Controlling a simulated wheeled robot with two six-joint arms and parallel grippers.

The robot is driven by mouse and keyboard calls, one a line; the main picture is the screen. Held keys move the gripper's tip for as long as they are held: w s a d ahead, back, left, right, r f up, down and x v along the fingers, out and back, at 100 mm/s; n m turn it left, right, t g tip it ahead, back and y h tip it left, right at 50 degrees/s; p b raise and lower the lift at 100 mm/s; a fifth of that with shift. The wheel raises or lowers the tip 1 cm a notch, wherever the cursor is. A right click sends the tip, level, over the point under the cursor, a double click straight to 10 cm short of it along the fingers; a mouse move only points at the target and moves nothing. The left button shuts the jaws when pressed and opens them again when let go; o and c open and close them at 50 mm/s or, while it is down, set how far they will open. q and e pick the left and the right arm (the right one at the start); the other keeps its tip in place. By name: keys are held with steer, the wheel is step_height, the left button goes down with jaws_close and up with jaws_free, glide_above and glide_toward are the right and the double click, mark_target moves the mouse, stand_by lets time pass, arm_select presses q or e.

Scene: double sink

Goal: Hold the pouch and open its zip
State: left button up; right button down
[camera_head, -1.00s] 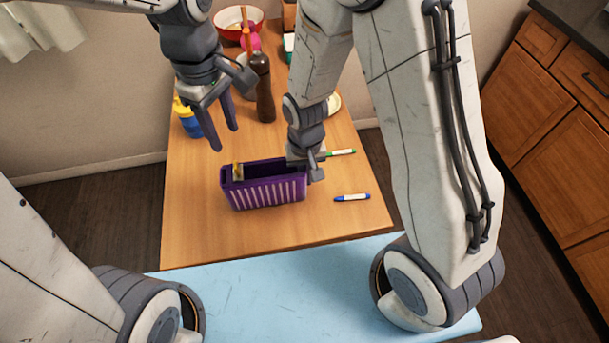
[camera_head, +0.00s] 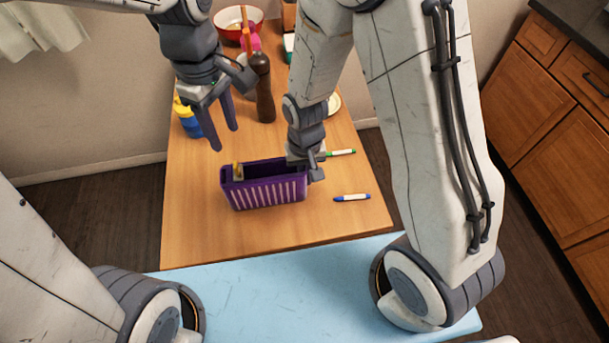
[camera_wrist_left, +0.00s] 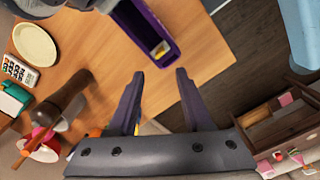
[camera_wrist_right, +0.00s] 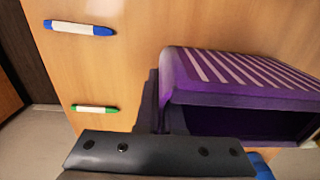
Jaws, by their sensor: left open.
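The purple pouch (camera_head: 265,193) with pale stripes stands on the wooden table, its top gaping open. A small yellow-and-white thing (camera_wrist_left: 160,49) shows inside its left end. I cannot make out the zip or its pull. My right gripper (camera_head: 315,172) is at the pouch's right end; in the right wrist view its fingers (camera_wrist_right: 160,105) are close together on the end wall of the pouch (camera_wrist_right: 235,75), one partly hidden. My left gripper (camera_head: 223,137) is open and empty, above and behind the pouch's left end; its spread fingers also show in the left wrist view (camera_wrist_left: 157,100).
A green marker (camera_head: 340,153) and a blue marker (camera_head: 352,197) lie right of the pouch. A brown bottle-like thing (camera_head: 264,88), a blue-and-yellow container (camera_head: 189,120) and a red bowl (camera_head: 238,20) stand behind. The table front is clear.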

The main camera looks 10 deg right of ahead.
arm_select(q)
jaws_close()
steer(key=a+f+n+h, duration=0.6)
steer(key=a+n+h, duration=0.2)
steer(key=n, duration=0.4)
steer(key=a+f+n+h, duration=0.6)
steer(key=a+n+h, duration=0.3)
steer(key=n, duration=0.4)
steer(key=shift+a+h, duration=0.3)
steer(key=shift+h, duration=0.2)
